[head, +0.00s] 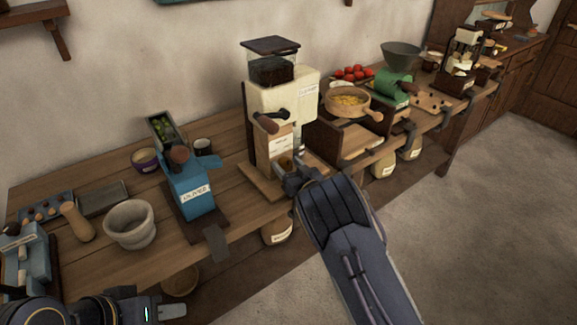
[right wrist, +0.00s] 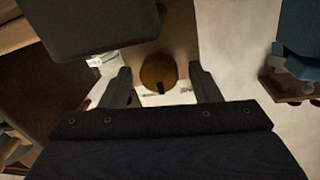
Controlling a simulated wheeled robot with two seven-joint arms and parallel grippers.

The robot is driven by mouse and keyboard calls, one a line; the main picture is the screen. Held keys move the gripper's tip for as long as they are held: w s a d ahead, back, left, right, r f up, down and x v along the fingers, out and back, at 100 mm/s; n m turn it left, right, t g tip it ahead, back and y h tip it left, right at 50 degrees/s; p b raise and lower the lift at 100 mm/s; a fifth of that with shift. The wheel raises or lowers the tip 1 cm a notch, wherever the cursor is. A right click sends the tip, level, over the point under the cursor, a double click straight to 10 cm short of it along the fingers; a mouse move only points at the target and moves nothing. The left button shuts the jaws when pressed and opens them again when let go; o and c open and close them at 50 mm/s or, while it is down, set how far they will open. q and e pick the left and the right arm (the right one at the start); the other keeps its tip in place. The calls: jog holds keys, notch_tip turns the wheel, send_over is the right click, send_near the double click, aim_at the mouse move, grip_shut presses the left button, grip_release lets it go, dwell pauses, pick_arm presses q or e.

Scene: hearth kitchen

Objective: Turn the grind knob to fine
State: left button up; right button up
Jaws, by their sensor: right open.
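The cream coffee grinder (head: 288,100) stands on the wooden bench with dark beans in its hopper. Its round brown grind knob (head: 286,161) is low on the wooden front; it also shows in the right wrist view (right wrist: 157,70) with a dark pointer mark at its lower edge. My right gripper (right wrist: 163,88) is open, one finger on each side of the knob with a gap to each. In the head view my right gripper (head: 296,174) is close in front of the grinder's lower front. My left gripper (head: 146,300) is open and empty at the bottom left. Scale lettering is too small to read.
A blue grinder (head: 192,185) and a stone mortar (head: 131,225) stand to the left. A round wooden sieve (head: 347,103) and a green mill (head: 392,88) stand to the right. A crank handle (head: 268,123) sticks out above the knob. Open floor lies in front.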

jog(key=shift+c, duration=0.4)
jog(key=c, duration=0.9)
jog(key=shift+f+b, duration=0.15)
jog(key=shift+b, duration=0.2)
jog(key=n+b, duration=0.2)
jog(key=b, duration=0.4)
jog(key=n+b, duration=0.3)
jog(key=b, duration=0.3)
jog(key=shift+d+f+y, duration=0.1)
jog(key=shift+f+y, duration=0.1)
jog(key=shift+y, duration=0.1)
jog(key=shift+r+n+b, duration=0.2)
jog(key=shift+n+b, duration=0.9)
jog(key=shift+b, duration=0.1)
jog(key=o, duration=1)
jog(key=shift+s, duration=0.1)
